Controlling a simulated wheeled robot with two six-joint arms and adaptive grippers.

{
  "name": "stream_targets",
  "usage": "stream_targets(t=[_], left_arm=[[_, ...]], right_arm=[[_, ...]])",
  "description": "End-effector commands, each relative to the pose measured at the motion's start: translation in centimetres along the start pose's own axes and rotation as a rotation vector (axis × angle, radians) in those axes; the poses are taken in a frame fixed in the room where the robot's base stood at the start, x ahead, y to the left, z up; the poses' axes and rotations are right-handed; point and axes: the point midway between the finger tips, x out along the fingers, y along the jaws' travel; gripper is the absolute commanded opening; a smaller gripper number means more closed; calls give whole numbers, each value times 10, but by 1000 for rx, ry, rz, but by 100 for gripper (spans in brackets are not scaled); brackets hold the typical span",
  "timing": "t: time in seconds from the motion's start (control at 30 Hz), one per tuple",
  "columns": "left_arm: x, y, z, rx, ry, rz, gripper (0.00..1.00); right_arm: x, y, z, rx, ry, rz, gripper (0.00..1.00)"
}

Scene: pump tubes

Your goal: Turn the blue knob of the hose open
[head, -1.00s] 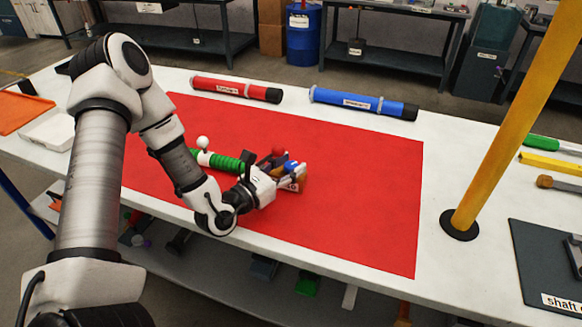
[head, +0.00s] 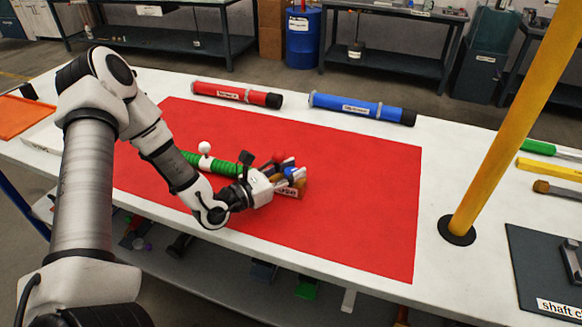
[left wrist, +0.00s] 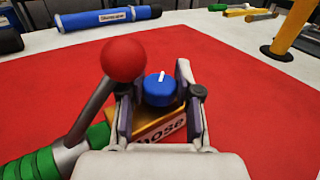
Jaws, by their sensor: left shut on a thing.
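The hose lies on the red mat, with a green ribbed tube (head: 224,167) and a brown valve block (head: 289,192) labelled "hose". The blue knob (left wrist: 160,91), with a white line on top, sits on the block in the left wrist view. My left gripper (left wrist: 163,98) has one finger on each side of the knob and is shut on it. In the head view the gripper (head: 284,177) covers part of the block. A lever with a red ball (left wrist: 124,60) stands close to the left finger. My right gripper is in neither view.
A red tube (head: 235,94) and a blue tube (head: 360,107) lie behind the mat. A yellow post (head: 500,140) stands at the right of the table. The right part of the red mat (head: 360,200) is clear.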

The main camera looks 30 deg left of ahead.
Motion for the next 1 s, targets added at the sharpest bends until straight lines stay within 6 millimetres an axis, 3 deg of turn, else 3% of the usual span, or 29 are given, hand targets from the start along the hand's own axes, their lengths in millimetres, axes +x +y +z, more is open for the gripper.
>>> stream_targets(t=[0.2,0.23,0.27,0.63,0.9,1.0], left_arm=[[0,0,-1,1,0,0,0],[0,0,-1,1,0,0,44],[0,0,-1,1,0,0,45],[0,-2,-2,0,0,16,45],[0,-2,-5,2,1,171,45],[-16,-2,0,-5,1,183,45]], right_arm=[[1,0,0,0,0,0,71],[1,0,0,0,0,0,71],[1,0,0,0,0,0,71],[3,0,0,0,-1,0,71],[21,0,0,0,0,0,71],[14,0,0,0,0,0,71]])
